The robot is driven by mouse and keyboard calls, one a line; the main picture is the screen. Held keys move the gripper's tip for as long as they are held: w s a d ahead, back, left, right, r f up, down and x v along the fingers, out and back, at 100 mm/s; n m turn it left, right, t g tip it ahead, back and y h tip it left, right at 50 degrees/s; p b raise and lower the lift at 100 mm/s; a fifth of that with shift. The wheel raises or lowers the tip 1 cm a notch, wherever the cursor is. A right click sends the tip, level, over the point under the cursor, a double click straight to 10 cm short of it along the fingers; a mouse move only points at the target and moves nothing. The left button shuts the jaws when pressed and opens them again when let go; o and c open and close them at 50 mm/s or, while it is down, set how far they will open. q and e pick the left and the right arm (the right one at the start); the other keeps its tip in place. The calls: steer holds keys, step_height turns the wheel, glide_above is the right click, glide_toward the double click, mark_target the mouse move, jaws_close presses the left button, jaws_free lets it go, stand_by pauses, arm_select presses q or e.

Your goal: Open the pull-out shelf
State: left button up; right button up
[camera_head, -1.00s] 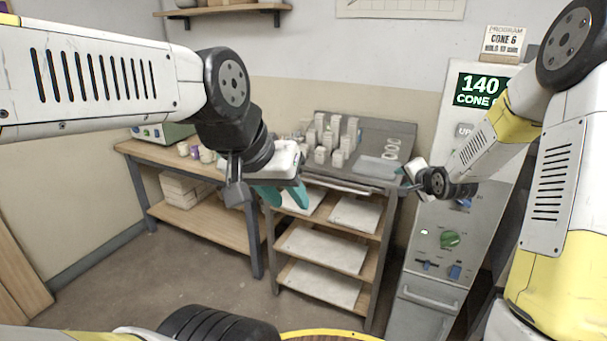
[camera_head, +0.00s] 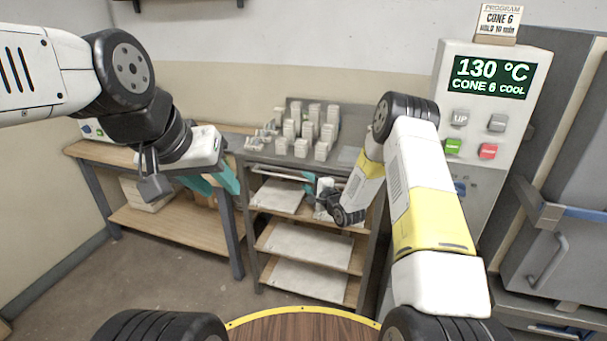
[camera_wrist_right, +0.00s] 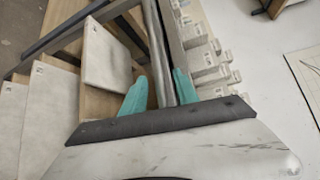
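A shelf rack (camera_head: 374,255) stands ahead with wooden shelves carrying pale slabs. A metal bar (camera_head: 270,171) runs along its front just below the grey top; it also shows in the right wrist view (camera_wrist_right: 154,40). My right gripper (camera_head: 309,180) is at the right part of this bar. In the right wrist view its teal fingers (camera_wrist_right: 158,90) are apart, with the bar between them and a gap visible on the left side. I cannot tell whether either finger touches it. My left gripper (camera_head: 215,183) is open and empty, in the air left of the rack.
Several small pale test pieces (camera_head: 303,130) stand on the rack's grey top. A wooden workbench (camera_head: 160,211) is at the left. A grey control cabinet (camera_head: 452,60) with a display stands at the right. Open floor (camera_head: 150,275) lies in front of the bench.

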steer(key=shift+x, duration=1.15)
steer(key=shift+d, duration=0.1)
steer(key=shift+c, duration=0.3)
jaws_close()
